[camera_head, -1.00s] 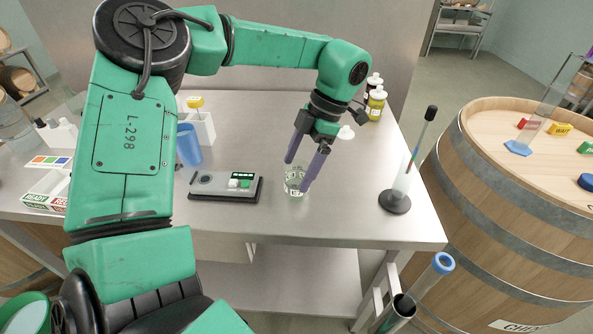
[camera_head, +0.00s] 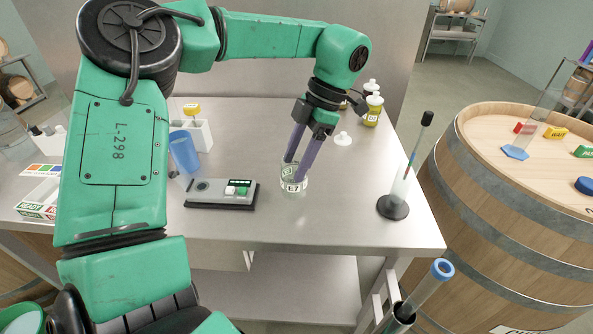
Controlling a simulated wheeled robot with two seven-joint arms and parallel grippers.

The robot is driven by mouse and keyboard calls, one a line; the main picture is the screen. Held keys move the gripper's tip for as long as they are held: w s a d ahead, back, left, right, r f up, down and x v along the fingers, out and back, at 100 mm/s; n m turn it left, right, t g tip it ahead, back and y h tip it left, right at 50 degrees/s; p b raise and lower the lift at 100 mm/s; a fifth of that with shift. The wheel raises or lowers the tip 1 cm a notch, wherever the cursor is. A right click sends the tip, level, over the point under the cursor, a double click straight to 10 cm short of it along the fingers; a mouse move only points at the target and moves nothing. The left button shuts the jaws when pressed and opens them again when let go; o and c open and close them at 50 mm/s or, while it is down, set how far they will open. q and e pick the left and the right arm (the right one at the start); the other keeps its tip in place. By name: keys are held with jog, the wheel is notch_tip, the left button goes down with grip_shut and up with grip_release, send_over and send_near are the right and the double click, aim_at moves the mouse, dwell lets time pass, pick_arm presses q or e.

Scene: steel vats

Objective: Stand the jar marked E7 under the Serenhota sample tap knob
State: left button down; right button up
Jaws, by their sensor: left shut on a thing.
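A small clear glass jar (camera_head: 293,187) with a pale printed band is near the front middle of the steel table. I cannot read the mark on it, nor tell whether its base touches the table. My left gripper (camera_head: 292,173) comes down from above with its two purple fingers at the jar, shut on it. My right gripper is not in view. No sample tap or Serenhota name can be made out.
A grey device (camera_head: 222,193) with buttons lies left of the jar. A hydrometer-like tube on a black base (camera_head: 393,207) stands at right. Yellow-labelled bottles (camera_head: 372,110) are at the back. A barrel (camera_head: 520,220) stands beyond the table's right edge.

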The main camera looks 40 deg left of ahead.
pick_arm(q)
notch_tip(320, 180, up, 17)
jog(key=p, duration=0.6)
jog(key=shift+p, duration=0.4)
